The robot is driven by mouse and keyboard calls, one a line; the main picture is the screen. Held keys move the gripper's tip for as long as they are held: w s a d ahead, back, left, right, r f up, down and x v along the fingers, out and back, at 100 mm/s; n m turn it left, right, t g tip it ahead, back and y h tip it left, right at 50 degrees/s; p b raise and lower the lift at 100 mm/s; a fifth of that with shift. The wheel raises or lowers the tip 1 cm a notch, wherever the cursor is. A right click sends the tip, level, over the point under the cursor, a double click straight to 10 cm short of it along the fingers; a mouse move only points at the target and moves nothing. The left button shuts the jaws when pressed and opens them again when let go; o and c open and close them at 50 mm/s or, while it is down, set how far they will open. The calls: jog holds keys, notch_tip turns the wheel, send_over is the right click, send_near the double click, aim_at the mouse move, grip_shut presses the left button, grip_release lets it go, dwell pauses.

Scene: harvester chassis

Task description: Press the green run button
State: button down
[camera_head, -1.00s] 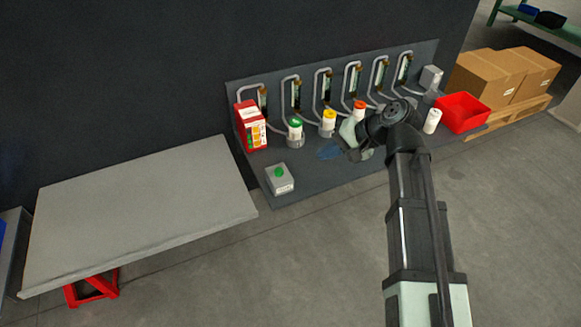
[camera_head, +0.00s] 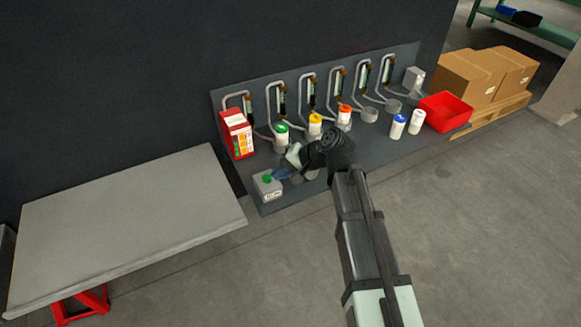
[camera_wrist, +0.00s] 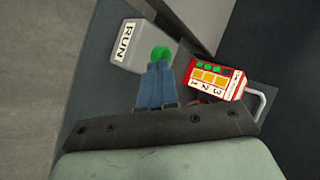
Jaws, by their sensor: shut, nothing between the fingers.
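The green run button (camera_head: 267,178) sits on top of a small grey box (camera_head: 272,193) at the front left of the dark bench. In the wrist view the green button (camera_wrist: 160,53) shows just beyond my fingertips, on the grey box marked RUN (camera_wrist: 126,46). My gripper (camera_head: 275,175) is shut and empty, its blue fingers together beside the button. In the wrist view my gripper's fingertips (camera_wrist: 159,65) overlap the lower edge of the button; I cannot tell whether they touch it.
A red box with coloured labels (camera_head: 237,135) stands behind the button box. Bottles with green (camera_head: 281,133), yellow (camera_head: 315,124) and orange (camera_head: 344,115) caps stand along the bench. A blue-capped bottle (camera_head: 398,126) and a red bin (camera_head: 446,111) are at right. A grey table (camera_head: 120,220) is at left.

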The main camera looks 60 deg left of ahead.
aim_at(271, 181)
jog(key=shift+s+a+f, duration=0.3)
jog(key=shift+s+f, duration=0.05)
jog(key=shift+f, duration=0.15)
jog(key=shift+s+a+f, duration=0.1)
jog(key=shift+a+f, duration=0.05)
jog(key=shift+f, duration=0.35)
jog(key=shift+s+f, duration=0.15)
jog(key=shift+f, duration=0.25)
jog(key=v, duration=1.5)
jog(key=shift+a+r, duration=0.1)
dwell(0.4)
